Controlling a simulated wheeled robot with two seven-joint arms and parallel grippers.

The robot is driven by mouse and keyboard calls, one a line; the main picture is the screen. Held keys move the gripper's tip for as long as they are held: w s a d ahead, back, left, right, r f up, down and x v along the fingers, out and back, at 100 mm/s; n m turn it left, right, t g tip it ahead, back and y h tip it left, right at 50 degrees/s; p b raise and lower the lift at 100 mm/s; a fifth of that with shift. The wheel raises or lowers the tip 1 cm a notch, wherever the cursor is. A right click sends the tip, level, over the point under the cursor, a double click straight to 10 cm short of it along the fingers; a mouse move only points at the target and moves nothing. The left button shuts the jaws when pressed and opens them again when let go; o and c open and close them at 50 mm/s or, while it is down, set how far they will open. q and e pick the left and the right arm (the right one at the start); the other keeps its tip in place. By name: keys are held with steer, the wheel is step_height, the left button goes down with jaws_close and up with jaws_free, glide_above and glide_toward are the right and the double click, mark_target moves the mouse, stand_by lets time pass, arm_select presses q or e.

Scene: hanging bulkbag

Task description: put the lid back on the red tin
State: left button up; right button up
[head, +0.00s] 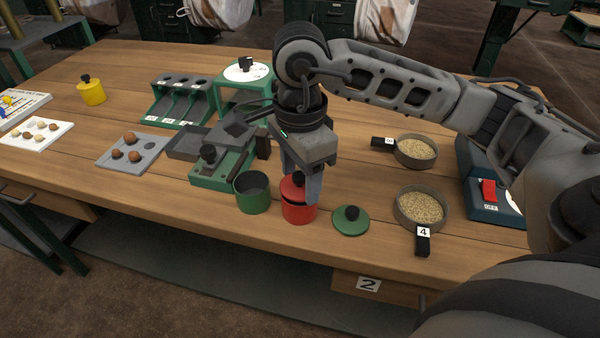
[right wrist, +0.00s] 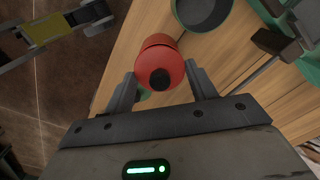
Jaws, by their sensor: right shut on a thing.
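The red tin (head: 299,213) stands on the wooden bench near its front edge. The red lid (head: 291,188), with a dark knob, is at the tin's top; it also shows in the right wrist view (right wrist: 150,62). One finger hides part of the lid and tin in the head view. I cannot tell whether the lid is fully seated or slightly raised.
An open green tin (head: 252,195) stands close left of the red tin, and its green lid (head: 350,221) lies close right. Two grain-filled pans (head: 421,207) (head: 416,152) are further right. A green device (head: 221,170) stands behind the green tin. A yellow tin (head: 91,92) is far left.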

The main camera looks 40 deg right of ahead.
steer(key=shift+f+b, duration=0.25)
steer(key=shift+b, duration=0.4)
stand_by(1.2)
stand_by(0.3)
steer(key=o, duration=1.4)
steer(key=shift+o, duration=0.2)
steer(key=shift+r, duration=0.15)
steer(key=shift+r+p, duration=2.25)
steer(key=shift+r, duration=1.2)
jaws_close()
